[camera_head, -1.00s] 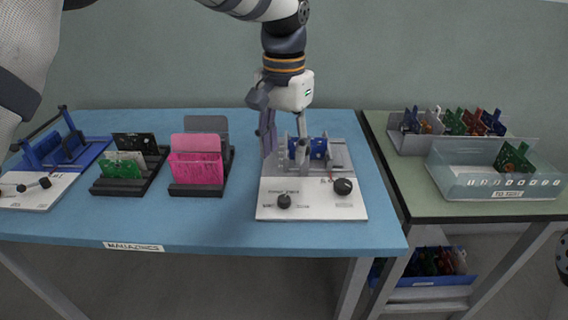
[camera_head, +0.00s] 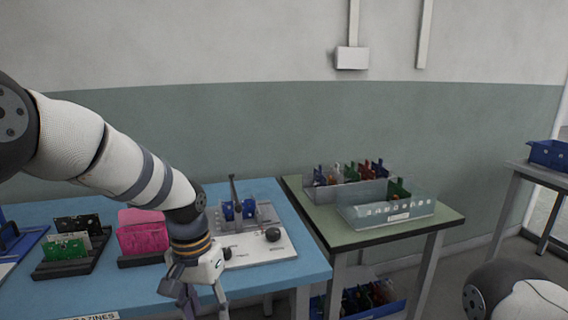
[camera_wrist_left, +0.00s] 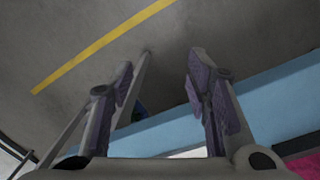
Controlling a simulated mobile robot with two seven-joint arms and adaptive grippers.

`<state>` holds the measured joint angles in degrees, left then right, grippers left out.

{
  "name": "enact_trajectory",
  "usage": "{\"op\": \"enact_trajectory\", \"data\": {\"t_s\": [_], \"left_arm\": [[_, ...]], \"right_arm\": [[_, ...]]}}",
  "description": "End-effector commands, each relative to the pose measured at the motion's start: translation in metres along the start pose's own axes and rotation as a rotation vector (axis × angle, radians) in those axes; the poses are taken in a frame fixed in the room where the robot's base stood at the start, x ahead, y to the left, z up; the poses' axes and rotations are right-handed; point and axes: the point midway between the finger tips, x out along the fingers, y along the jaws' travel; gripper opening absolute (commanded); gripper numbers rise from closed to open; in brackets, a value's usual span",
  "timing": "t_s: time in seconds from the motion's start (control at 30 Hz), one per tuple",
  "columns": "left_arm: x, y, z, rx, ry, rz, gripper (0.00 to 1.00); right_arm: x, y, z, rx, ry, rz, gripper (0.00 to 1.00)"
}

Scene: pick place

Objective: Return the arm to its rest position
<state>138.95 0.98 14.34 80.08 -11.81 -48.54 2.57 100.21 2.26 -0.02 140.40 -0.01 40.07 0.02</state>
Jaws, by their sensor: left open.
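My left arm comes in from the left in the head view. Its gripper (camera_head: 205,305) points down at the front edge of the blue table (camera_head: 150,295), in front of the white fixture. In the left wrist view the two fingers (camera_wrist_left: 165,92) are spread apart with nothing between them. Below them are the grey floor and the table's blue edge (camera_wrist_left: 270,95). Part of my right arm shows at the lower right of the head view, but its gripper is out of view.
A white fixture (camera_head: 270,248) with blue parts, pink cards (camera_head: 143,236) and green boards (camera_head: 66,250) stand on the blue table. A green-topped table (camera_head: 350,236) holds a grey bin (camera_head: 325,192) and a clear bin (camera_head: 372,217). A blue bin (camera_head: 548,152) is at far right.

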Motion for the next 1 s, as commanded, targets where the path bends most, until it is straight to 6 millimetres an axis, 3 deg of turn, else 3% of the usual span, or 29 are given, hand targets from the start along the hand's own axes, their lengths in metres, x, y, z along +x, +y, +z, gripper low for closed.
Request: {"op": "enact_trajectory", "data": {"t_s": [0.03, 0.17, 0.27, 0.3, 0.4, 0.53, 0.6, 0.7, 1.0], "left_arm": [[0.034, 0.001, 0.019, -0.010, -0.026, 0.018, 0.44], [0.121, 0.006, 0.084, -0.056, -0.062, 0.061, 0.44], [0.179, 0.010, 0.161, -0.113, -0.095, 0.079, 0.44], [0.197, 0.011, 0.197, -0.142, -0.109, 0.079, 0.44], [0.220, 0.010, 0.284, -0.206, -0.138, 0.057, 0.44], [0.217, 0.007, 0.369, -0.257, -0.166, 0.008, 0.44], [0.211, 0.005, 0.394, -0.270, -0.172, -0.016, 0.44], [0.206, 0.003, 0.409, -0.276, -0.175, -0.031, 0.44], [0.206, 0.003, 0.410, -0.276, -0.174, -0.032, 0.44]], "right_arm": [[-0.001, 0.000, -0.002, 0.000, 0.007, 0.000, 0.28], [-0.004, 0.000, -0.004, 0.000, 0.015, -0.001, 0.28], [-0.006, 0.000, -0.004, 0.000, 0.020, -0.001, 0.28], [-0.007, 0.000, -0.005, 0.000, 0.022, -0.001, 0.28], [-0.009, 0.000, -0.006, 0.000, 0.029, -0.001, 0.28], [-0.011, 0.000, -0.008, 0.000, 0.035, -0.002, 0.28], [-0.012, 0.000, -0.008, 0.000, 0.037, -0.002, 0.28], [-0.012, -0.001, -0.008, 0.000, 0.037, -0.002, 0.28], [-0.012, -0.001, -0.008, 0.000, 0.037, -0.002, 0.28]]}}
